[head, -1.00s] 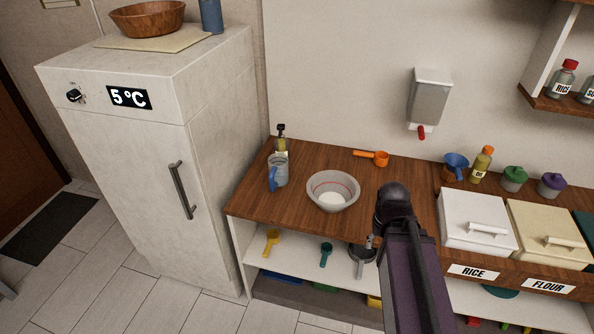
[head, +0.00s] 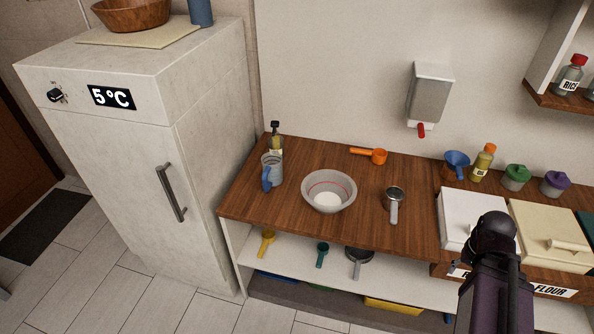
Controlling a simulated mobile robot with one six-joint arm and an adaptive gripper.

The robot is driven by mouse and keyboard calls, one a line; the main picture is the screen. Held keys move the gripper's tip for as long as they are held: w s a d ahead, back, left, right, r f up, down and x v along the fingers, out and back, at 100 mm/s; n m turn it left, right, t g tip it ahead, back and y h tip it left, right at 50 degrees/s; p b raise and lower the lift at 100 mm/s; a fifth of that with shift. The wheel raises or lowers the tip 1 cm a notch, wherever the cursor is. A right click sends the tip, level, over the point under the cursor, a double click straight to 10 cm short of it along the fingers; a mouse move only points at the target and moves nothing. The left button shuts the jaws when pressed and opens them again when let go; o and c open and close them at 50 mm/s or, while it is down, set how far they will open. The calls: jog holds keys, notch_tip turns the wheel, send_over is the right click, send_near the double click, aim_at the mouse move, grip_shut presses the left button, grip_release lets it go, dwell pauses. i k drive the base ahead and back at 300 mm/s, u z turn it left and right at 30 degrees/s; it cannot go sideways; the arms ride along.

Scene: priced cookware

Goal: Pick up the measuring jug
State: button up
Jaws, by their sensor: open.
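The measuring jug (head: 273,166) is a clear, greyish jug with a blue handle toward its lower left. It stands upright at the left end of the wooden counter (head: 300,228), left of a pale bowl with a red line (head: 329,191). A dark-topped bottle (head: 276,138) stands just behind it. My arm comes up from the lower right, well to the right of the jug and apart from it. My gripper cannot be made out in this view; the arm link hides that area.
An orange scoop (head: 369,155) and a grey-handled metal cup (head: 394,200) lie right of the bowl. A blue funnel (head: 456,163) and bins (head: 470,212) stand further right. The tall fridge (head: 130,150) borders the counter's left. Clear counter lies in front of the jug.

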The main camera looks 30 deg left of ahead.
aim_at(272, 162)
jog(key=z, duration=0.55)
jog(key=k, duration=1.05)
jog(key=u, duration=1.8)
jog(key=i, duration=0.45)
jog(key=z, duration=0.25)
